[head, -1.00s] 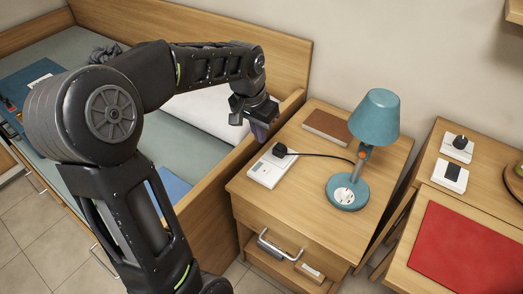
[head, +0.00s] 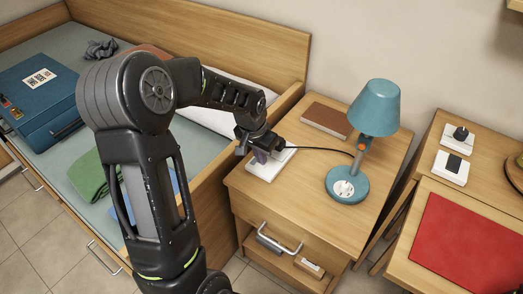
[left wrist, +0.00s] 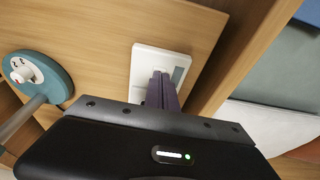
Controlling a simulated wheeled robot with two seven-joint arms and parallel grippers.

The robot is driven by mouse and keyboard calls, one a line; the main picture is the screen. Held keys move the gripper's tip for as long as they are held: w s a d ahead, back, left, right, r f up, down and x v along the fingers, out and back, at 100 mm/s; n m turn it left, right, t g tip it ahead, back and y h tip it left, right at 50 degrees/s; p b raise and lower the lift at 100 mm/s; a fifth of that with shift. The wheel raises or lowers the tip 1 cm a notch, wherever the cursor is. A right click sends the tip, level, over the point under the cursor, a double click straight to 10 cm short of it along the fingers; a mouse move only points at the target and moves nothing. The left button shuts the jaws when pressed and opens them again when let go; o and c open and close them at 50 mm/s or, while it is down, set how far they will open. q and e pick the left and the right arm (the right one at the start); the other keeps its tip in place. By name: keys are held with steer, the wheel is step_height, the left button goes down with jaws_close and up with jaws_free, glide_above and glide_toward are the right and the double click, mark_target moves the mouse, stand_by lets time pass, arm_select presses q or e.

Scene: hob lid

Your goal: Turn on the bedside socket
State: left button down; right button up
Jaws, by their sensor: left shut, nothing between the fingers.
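The bedside socket (head: 262,172) is a white block lying on the wooden nightstand (head: 290,210), with a black plug and cable at its far end. My left gripper (head: 260,157) is shut and empty, with its purple fingers over the socket and hiding much of its top in the head view. In the left wrist view the socket (left wrist: 145,62) shows as a white plate, with the shut fingers (left wrist: 161,76) in front of it. I cannot tell whether the fingertips touch it. The switch is not clearly visible now. My right gripper is not in view.
A teal lamp (head: 374,110) stands right of the socket, with its base (left wrist: 40,75) also in the left wrist view. A brown book (head: 326,120) lies behind. The bed is at the left, with a blue case (head: 35,95). The nightstand's front right is clear.

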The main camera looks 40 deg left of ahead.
arm_select(q)
steer(key=b, duration=0.1)
steer(key=f+b, duration=0.1)
steer(key=shift+s+f+t+b, duration=0.2)
steer(key=shift+s+t+b, duration=0.05)
steer(key=shift+t+b, duration=0.15)
steer(key=shift+s+t+b, duration=0.1)
steer(key=shift+t+b, duration=0.2)
steer(key=shift+b, duration=0.05)
steer(key=shift+r+p, duration=0.3)
steer(key=shift+p, duration=0.05)
steer(key=shift+w, duration=0.2)
steer(key=shift+w+r, duration=0.2)
steer(key=shift+w, duration=0.45)
